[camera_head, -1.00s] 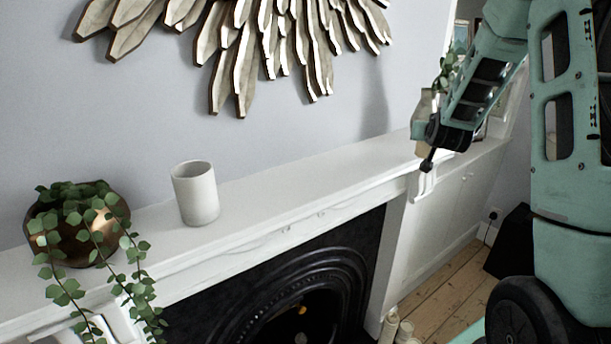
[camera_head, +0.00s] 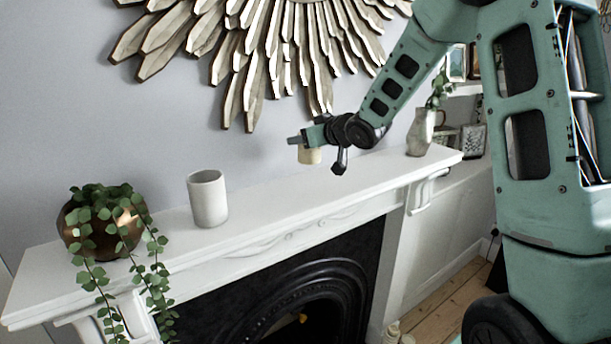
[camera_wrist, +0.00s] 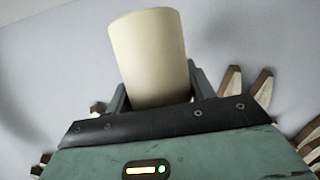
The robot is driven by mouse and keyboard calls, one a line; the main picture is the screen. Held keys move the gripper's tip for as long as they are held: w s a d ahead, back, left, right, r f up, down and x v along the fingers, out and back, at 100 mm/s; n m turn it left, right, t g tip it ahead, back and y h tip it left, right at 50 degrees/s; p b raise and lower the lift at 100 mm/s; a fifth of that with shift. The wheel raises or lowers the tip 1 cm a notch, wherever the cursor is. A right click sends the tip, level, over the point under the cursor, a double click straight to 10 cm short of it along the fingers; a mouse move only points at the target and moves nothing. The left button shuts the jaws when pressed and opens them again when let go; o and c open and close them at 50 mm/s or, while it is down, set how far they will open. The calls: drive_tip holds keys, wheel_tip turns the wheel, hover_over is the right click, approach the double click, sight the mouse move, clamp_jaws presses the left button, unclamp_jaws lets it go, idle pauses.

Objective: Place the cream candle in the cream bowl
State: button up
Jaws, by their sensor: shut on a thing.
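The cream candle (camera_wrist: 150,58) is a pale cylinder between my gripper's fingers in the wrist view. In the head view the candle (camera_head: 310,155) hangs below my gripper (camera_head: 300,140), above the mantel and apart from it. My gripper is shut on the candle. An off-white, open-topped cylindrical vessel (camera_head: 208,200) stands upright on the mantel, left of and lower than the gripper. It is the only cream-coloured vessel that I make out; no shallower bowl shows. The vessel's inside bottom is hidden.
The white mantel (camera_head: 270,200) is clear between the vessel and the grey vase (camera_head: 419,133) at its right end. A bronze pot (camera_head: 97,232) with trailing leaves stands left of the vessel. A wooden sunburst ornament (camera_head: 245,60) hangs on the wall above.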

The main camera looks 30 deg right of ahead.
drive_tip(key=shift+f+p, duration=0.75)
drive_tip(key=shift+f, duration=2.8)
drive_tip(key=shift+f, duration=0.1)
drive_tip(key=o, duration=1.1)
drive_tip(key=b+v, duration=0.3)
drive_tip(key=v, duration=0.9)
drive_tip(key=shift+a, duration=0.15)
